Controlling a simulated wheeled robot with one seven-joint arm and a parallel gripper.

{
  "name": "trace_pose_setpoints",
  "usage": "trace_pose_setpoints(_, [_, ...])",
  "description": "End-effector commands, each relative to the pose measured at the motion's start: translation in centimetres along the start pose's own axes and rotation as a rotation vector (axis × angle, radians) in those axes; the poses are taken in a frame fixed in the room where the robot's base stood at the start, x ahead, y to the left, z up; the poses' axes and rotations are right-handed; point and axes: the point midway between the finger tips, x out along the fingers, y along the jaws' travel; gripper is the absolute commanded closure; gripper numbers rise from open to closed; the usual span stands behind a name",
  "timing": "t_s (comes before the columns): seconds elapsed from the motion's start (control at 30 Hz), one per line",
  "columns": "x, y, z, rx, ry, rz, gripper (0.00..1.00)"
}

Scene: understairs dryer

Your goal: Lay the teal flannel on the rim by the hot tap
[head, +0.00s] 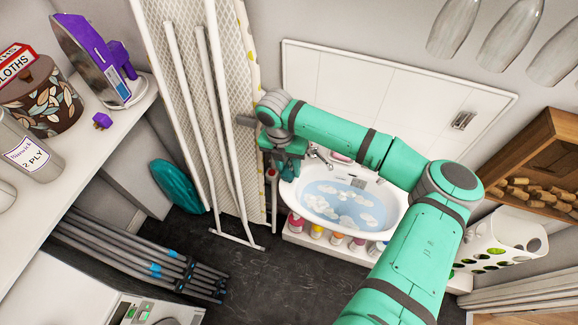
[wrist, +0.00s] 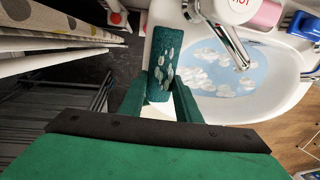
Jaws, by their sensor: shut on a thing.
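The teal flannel, a folded dark teal strip with pale spots, shows in the wrist view (wrist: 160,68). My gripper (wrist: 161,101) is shut on its near end. The flannel extends from the fingers over the left side of the basin rim (wrist: 166,18); I cannot tell whether it touches the rim. The hot tap (wrist: 235,9), chrome with a white top marked HOT, stands just right of it. In the head view my gripper (head: 284,160) is at the basin's left end, and the basin (head: 389,211) lies to its right; the flannel is hard to pick out there.
An ironing board (head: 217,90) leans close on the left of my gripper. A pink item (wrist: 267,14) and a blue item (wrist: 304,27) lie behind the basin. Several bottles (head: 316,231) stand below its front. Dark floor (head: 255,285) is open in front.

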Motion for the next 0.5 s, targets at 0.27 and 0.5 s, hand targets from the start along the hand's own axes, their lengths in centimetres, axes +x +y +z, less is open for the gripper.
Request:
trace_pose_setpoints(0.27, [0.04, 0.01, 0.0, 0.0, 0.0, 0.0, 0.91])
trace_pose_setpoints(0.5, [0.4, 0.05, -0.01, 0.0, 0.0, 0.0, 0.91])
